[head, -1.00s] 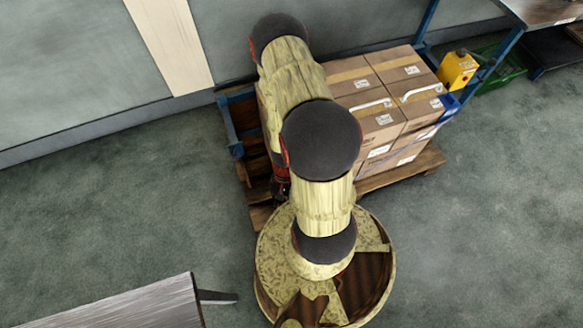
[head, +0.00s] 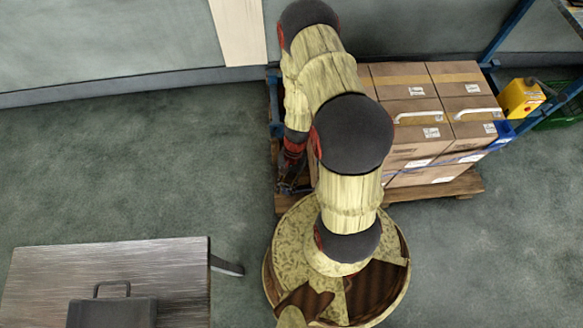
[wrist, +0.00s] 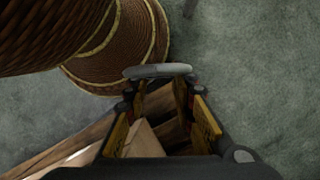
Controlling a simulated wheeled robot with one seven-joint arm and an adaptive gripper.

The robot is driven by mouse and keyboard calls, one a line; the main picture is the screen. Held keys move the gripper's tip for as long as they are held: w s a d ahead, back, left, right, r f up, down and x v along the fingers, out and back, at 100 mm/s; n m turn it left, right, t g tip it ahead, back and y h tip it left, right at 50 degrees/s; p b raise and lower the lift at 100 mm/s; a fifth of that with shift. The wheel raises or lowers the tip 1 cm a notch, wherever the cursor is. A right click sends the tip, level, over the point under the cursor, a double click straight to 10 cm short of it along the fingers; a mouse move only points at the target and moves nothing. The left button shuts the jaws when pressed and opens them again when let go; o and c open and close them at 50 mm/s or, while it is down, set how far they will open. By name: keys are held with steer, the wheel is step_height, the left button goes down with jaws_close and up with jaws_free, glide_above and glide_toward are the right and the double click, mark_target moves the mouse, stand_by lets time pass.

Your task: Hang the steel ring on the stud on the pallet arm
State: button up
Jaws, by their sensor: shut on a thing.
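The steel ring (wrist: 157,71) is a smooth grey band seen nearly edge-on in the wrist view. It lies across the tips of my gripper (wrist: 160,84), which is shut on it. In the head view my gripper (head: 288,186) points down beside the left end of the wooden pallet (head: 468,186); the ring is too small to make out there. A blue upright (head: 273,98) at the pallet's left end is mostly hidden behind my arm. I cannot make out the stud or the pallet arm in either view.
Taped cardboard boxes (head: 402,82) stand on the pallet. A yellow box (head: 521,98) is at the right by a blue frame. A grey table (head: 40,268) with a black case (head: 110,312) is at lower left. Open floor lies left of the pallet.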

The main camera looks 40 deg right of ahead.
steer(key=w+d+b, duration=0.1)
steer(key=w, duration=1.2)
steer(key=shift+d+b, duration=0.3)
steer(key=shift+w+f, duration=0.1)
